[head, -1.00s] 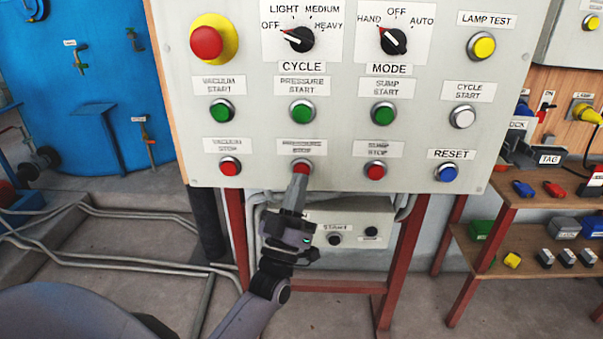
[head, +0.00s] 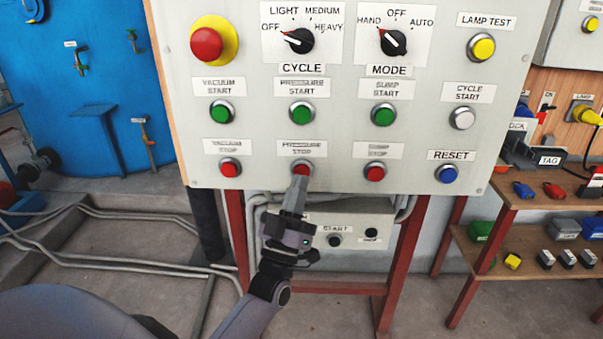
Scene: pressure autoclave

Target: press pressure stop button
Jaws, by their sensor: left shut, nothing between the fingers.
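The pressure stop button (head: 301,167) is a red button in a metal ring on the grey control panel (head: 345,150), below the label "PRESSURE STOP". My left gripper (head: 299,180) is shut and empty, and points up at this button from below. Its fingertips overlap the button's lower part in the view. I cannot tell whether they touch it or how far it is pressed. My right gripper is not in view.
The red vacuum stop button (head: 230,168) is to the left and the red sump stop button (head: 375,172) to the right. The green pressure start button (head: 302,112) is above. A smaller box (head: 350,236) with a START label sits below the panel.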

